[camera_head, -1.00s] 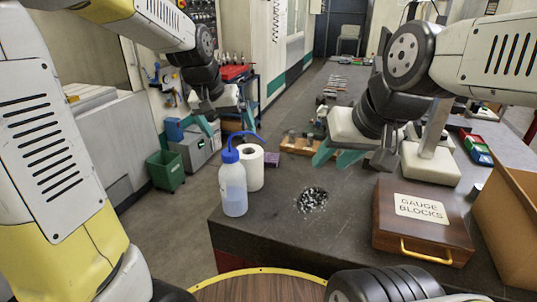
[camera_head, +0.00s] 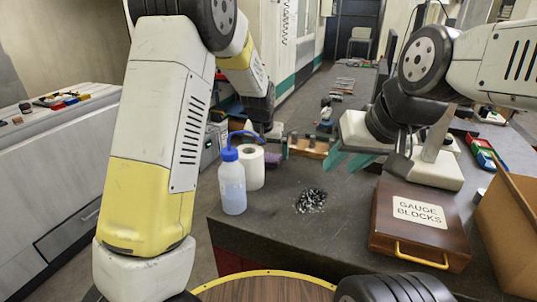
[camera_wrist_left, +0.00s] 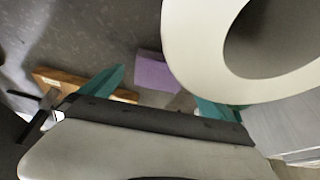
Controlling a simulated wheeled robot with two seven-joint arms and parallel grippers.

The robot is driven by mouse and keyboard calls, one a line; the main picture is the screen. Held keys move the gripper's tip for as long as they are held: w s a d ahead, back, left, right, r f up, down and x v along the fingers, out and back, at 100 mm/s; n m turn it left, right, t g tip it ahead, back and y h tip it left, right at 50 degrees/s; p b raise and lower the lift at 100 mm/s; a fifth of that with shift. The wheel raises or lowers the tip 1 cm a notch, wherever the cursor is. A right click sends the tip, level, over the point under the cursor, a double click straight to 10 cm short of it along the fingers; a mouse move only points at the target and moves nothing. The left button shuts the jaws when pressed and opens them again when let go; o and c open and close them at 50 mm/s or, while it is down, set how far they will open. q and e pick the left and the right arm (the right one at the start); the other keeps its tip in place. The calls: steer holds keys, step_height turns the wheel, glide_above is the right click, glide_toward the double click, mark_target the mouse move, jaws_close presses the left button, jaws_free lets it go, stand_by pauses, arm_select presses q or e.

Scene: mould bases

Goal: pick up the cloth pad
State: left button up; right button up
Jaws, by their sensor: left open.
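The cloth pad, a small purple block-like piece (camera_head: 272,159), lies on the dark bench behind the white paper roll (camera_head: 251,167), which hides part of it. In the left wrist view the pad (camera_wrist_left: 157,72) shows between the teal fingers and beyond them. My left gripper (camera_head: 267,143) is above and behind the roll, partly hidden by the bottle and roll; its fingers (camera_wrist_left: 160,88) are apart and empty. My right gripper (camera_head: 349,162) hangs over the bench to the right, its teal fingers apart with nothing visible between them.
A blue-capped bottle (camera_head: 232,185) stands at the bench's left edge, next to the roll. A wooden block stand (camera_head: 309,150) is just right of the pad. Metal shavings (camera_head: 311,200), a gauge block box (camera_head: 420,225) and a cardboard box (camera_head: 510,235) are nearer.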

mark_target(268, 158)
arm_select(q)
steer(key=shift+x, duration=0.9)
steer(key=shift+c, duration=0.4)
steer(key=c, duration=1.3)
step_height(268, 158, up, 10)
steer(key=shift+r, duration=0.1)
